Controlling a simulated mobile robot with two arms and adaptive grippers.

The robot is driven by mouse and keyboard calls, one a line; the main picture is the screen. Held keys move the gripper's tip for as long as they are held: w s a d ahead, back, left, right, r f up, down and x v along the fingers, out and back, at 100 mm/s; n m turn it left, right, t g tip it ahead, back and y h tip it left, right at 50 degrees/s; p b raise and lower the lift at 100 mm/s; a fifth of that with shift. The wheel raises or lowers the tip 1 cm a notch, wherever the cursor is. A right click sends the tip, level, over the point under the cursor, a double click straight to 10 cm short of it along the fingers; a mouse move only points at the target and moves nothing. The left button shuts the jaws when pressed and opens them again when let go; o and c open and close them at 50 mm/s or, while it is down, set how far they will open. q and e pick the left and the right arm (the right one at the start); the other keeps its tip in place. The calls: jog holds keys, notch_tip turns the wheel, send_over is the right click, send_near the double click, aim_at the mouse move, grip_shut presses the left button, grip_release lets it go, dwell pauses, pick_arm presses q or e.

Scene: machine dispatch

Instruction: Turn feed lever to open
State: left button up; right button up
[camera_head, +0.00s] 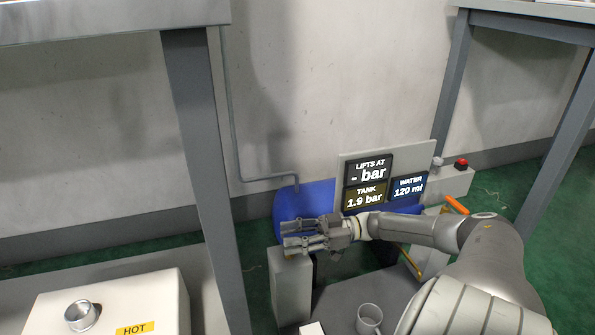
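An orange handle (456,205) shows at the right of the machine, beside the display panel and behind my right arm. A thin yellow bar (411,263) shows lower down, below my forearm. I cannot tell for sure which of them is the feed lever. My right gripper (284,235) reaches left across the front of the machine, before the blue tank (300,200) and above a grey post (291,285). Its fingers point left and are apart, with nothing seen between them. It is well away from the orange handle. My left gripper is not in view.
The display panel (386,149) reads tank 1.9 bar, water 120 ml, and lifts at "- bar". A red button (461,163) sits to its right. A mug (369,318) stands below my arm. A box marked HOT (160,298) and table legs (205,165) flank the space.

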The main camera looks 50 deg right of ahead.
jog(key=v, duration=1.2)
